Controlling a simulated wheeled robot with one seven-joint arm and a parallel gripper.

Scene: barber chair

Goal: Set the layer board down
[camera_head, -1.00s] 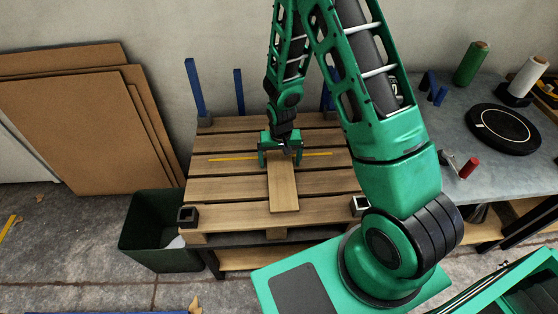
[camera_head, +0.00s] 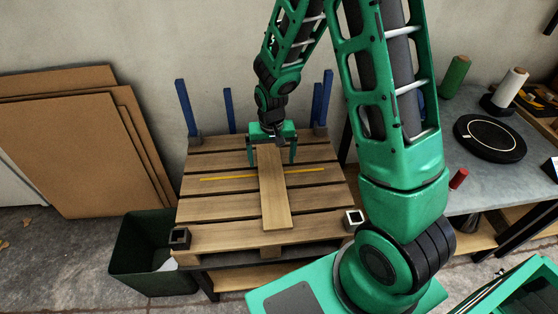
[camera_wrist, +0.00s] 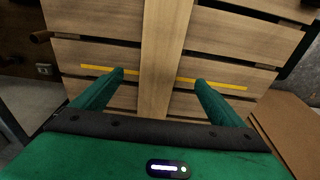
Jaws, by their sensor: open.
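The layer board (camera_head: 275,198) is a long, narrow wooden plank lying on the slatted wooden pallet (camera_head: 215,214). It runs from near the pallet's front edge towards the back and crosses over a yellow strip (camera_head: 225,178). My gripper (camera_head: 271,162) is open at the board's far end, with one finger on each side. In the wrist view the board (camera_wrist: 160,60) passes between the spread fingers of my gripper (camera_wrist: 159,77), with a gap on both sides. The board's far end is partly hidden by my gripper.
Blue posts (camera_head: 186,107) stand at the pallet's back corners. Black square sockets (camera_head: 180,238) sit at its front corners. A dark green bin (camera_head: 150,262) is at left, with brown sheets (camera_head: 70,150) against the wall. A grey table (camera_head: 460,185) with spools is at right.

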